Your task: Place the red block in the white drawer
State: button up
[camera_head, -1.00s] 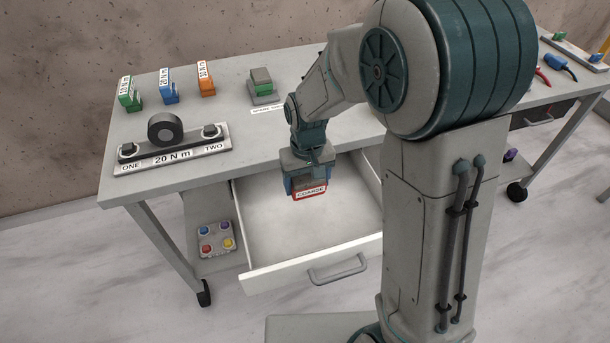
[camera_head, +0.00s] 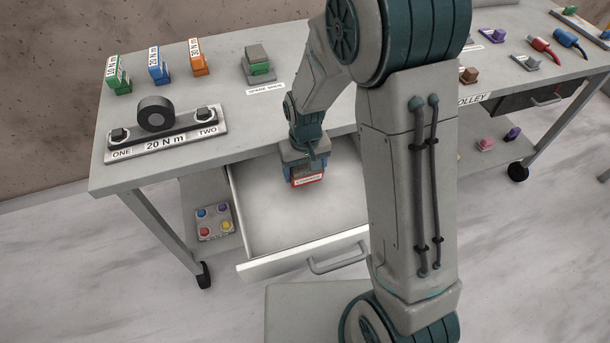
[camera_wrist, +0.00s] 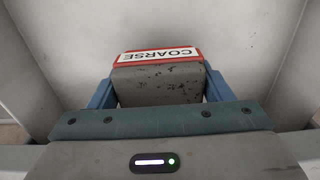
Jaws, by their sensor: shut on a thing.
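The red block (camera_wrist: 158,55), with a grey body and a white label reading COARSE, is held between the blue fingers of my gripper (camera_wrist: 160,90). In the head view the block (camera_head: 308,181) hangs at the bottom of my gripper (camera_head: 306,172). The white drawer (camera_head: 300,254) is pulled open below the table, with a grey handle at its front. My gripper is shut on the block, inside the drawer's outline toward its back. The drawer floor looks bare around it. I cannot tell whether the block touches the floor.
On the table stand green, blue and orange blocks (camera_head: 158,70), a grey-green block (camera_head: 257,66), and a plate with a black roll (camera_head: 156,114). A tray of coloured knobs (camera_head: 215,222) sits on the lower shelf. A second trolley (camera_head: 530,95) stands at the right.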

aim_at(305, 177)
jog(key=shift+f, duration=1.5)
jog(key=shift+f, duration=0.1)
jog(key=shift+f, duration=0.15)
jog(key=o, duration=1.1)
jog(key=shift+o, duration=0.2)
jog(key=shift+r, duration=0.2)
